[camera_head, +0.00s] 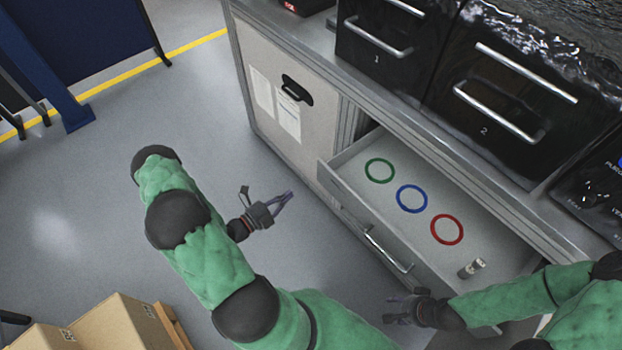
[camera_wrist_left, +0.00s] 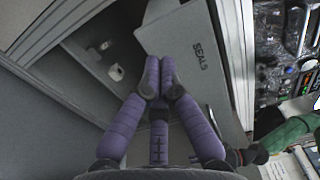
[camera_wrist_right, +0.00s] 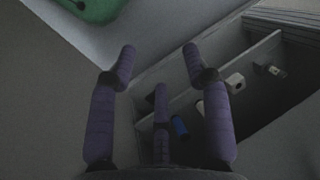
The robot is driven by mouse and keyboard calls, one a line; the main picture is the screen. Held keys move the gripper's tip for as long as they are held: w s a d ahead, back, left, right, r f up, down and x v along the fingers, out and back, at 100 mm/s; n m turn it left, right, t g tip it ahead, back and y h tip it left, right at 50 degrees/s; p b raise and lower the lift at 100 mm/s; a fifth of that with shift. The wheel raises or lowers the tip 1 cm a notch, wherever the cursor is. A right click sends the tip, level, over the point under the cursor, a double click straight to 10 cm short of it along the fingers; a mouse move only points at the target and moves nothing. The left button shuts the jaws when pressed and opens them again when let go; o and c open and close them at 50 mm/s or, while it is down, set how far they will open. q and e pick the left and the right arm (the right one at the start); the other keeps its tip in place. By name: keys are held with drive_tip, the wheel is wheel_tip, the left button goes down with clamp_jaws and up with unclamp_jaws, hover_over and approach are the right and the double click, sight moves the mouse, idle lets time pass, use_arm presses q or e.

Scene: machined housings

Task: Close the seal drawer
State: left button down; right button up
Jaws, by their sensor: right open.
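The seal drawer (camera_head: 342,192) is pulled out of the cabinet in the head view. Green (camera_head: 380,170), blue (camera_head: 411,198) and red (camera_head: 446,229) rings and a small metal cylinder (camera_head: 471,268) lie in it. A panel marked SEALS (camera_wrist_left: 190,45) shows in the left wrist view. My left gripper (camera_head: 287,200) is left of the drawer front, apart from its bar handle (camera_head: 388,248); its fingertips meet in the left wrist view (camera_wrist_left: 159,72), with nothing between them. My right gripper (camera_head: 392,310) is open and empty near the drawer's front right end; it also shows in the right wrist view (camera_wrist_right: 158,65).
Another open compartment (camera_wrist_right: 262,50) in the right wrist view holds a blue cylinder (camera_wrist_right: 180,127) and small pale parts. Black numbered drawer units (camera_head: 395,35) stand on the cabinet top. Cardboard boxes (camera_head: 105,325) are at bottom left.

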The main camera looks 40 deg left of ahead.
sight(318, 174)
use_arm(q)
drive_tip(key=b+x, duration=0.2)
drive_tip(key=x, duration=0.8)
drive_tip(key=shift+w+d, duration=0.1)
drive_tip(key=shift+w, duration=0.25)
use_arm(e)
wheel_tip(318, 174, down, 2)
drive_tip(key=shift+f, duration=0.25)
use_arm(q)
drive_tip(key=shift+w, duration=0.2)
use_arm(e)
drive_tip(key=shift+r, duration=0.1)
